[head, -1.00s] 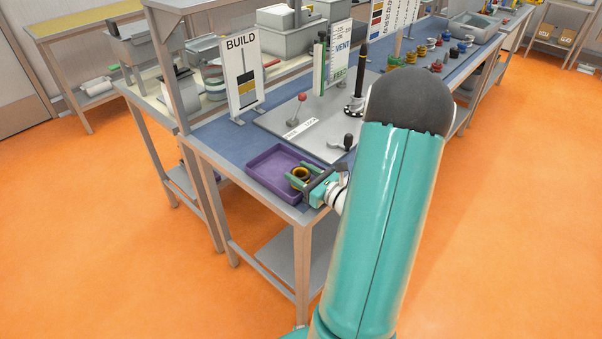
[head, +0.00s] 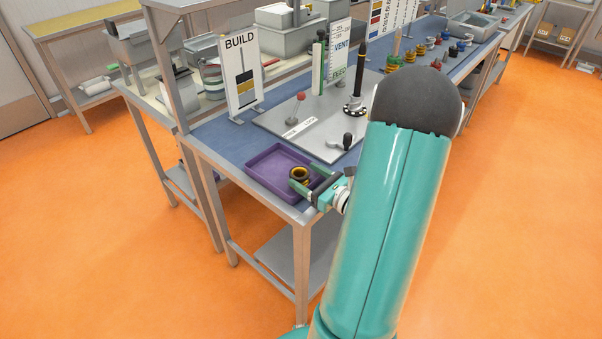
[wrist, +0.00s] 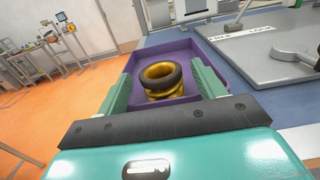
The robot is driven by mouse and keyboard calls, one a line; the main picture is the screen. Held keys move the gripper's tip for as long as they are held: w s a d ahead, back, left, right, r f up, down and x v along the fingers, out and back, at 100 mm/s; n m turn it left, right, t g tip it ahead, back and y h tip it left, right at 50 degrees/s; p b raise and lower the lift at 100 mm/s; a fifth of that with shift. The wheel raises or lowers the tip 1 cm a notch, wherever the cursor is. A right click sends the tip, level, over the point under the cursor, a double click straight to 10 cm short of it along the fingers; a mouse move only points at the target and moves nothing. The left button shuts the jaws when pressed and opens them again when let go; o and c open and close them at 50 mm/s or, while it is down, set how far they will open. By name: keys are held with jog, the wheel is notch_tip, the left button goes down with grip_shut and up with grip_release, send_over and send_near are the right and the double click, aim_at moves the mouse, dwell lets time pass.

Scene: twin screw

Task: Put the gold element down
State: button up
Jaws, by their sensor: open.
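The gold element (head: 300,175) is a gold ring-shaped piece with a dark top rim. It sits in the purple tray (head: 262,178) at the near corner of the bench, towards the tray's right side. In the wrist view the gold element (wrist: 161,80) stands upright in the tray (wrist: 205,55). My gripper (head: 302,183) is open, its green fingers on either side of the element. In the wrist view my gripper (wrist: 160,88) shows gaps between both fingers and the element. The element's underside is hidden.
A grey plate (head: 300,130) with a red-knobbed lever (head: 300,97), a black handle and a black post (head: 359,75) lies behind the tray. A BUILD sign (head: 243,75) stands at the back left. Several coloured pieces sit farther along the bench.

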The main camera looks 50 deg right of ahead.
jog(key=s, duration=0.9)
jog(key=w+a+r+n+g+y, duration=0.25)
jog(key=a+n+g+y, duration=0.3)
jog(key=a+n, duration=0.5)
jog(key=w+a+r+n+g+y, duration=0.2)
jog(key=a+r+n+g+y, duration=0.2)
jog(key=a+n+g, duration=0.7)
jog(key=s+a+r+n+t+h, duration=0.4)
jog(key=a+r+n+h, duration=0.5)
jog(key=n, duration=0.5)
jog(key=a+h, duration=0.1)
jog(key=a, duration=0.1)
jog(key=shift+a+r, duration=0.2)
jog(key=shift+a, duration=0.1)
